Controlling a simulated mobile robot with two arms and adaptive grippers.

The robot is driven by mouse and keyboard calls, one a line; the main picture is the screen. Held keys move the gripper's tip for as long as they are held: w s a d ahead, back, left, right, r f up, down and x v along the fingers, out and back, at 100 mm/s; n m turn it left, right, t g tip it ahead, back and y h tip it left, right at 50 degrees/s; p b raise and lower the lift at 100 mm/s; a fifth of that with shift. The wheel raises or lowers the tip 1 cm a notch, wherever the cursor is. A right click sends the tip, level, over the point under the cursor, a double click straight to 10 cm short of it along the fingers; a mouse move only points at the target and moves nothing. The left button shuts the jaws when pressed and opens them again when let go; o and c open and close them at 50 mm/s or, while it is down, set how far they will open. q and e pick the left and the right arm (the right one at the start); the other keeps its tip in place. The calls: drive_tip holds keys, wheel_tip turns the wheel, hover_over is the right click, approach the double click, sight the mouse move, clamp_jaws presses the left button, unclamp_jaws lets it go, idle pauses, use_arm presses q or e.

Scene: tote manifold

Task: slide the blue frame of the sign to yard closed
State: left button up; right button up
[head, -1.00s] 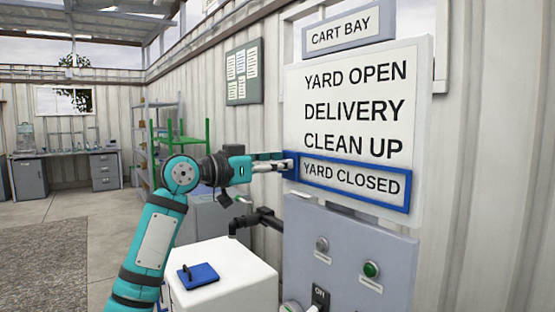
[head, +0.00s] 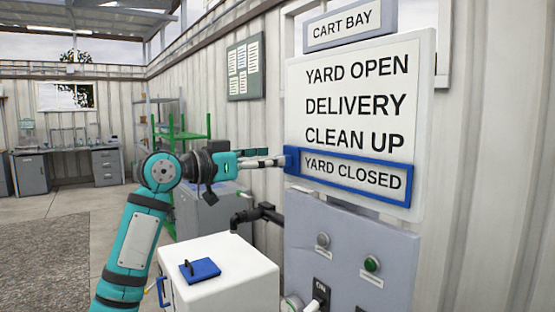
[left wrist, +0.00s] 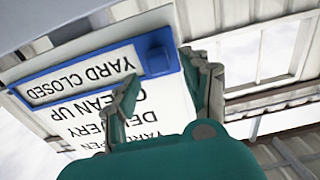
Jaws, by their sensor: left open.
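The white sign (head: 355,90) on the wall lists YARD OPEN, DELIVERY, CLEAN UP and YARD CLOSED. Its blue frame (head: 410,184) surrounds the YARD CLOSED line at the bottom. The frame also shows in the left wrist view (left wrist: 85,72), with a blue tab (left wrist: 157,58) at its end. My left gripper (head: 281,161) is at the frame's left end. In the left wrist view its fingers (left wrist: 160,67) are apart, with the tab near and between their tips; I cannot tell whether they touch it. My right gripper is not in view.
A grey control panel (head: 345,245) with a green button (head: 372,264) is below the sign. A black pipe (head: 258,213) juts from the wall. Green shelving (head: 180,135) stands behind.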

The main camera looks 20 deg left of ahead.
use_arm(q)
drive_tip(key=v, duration=0.8)
drive_tip(key=shift+s+a, duration=0.25)
drive_tip(key=shift+s, duration=0.05)
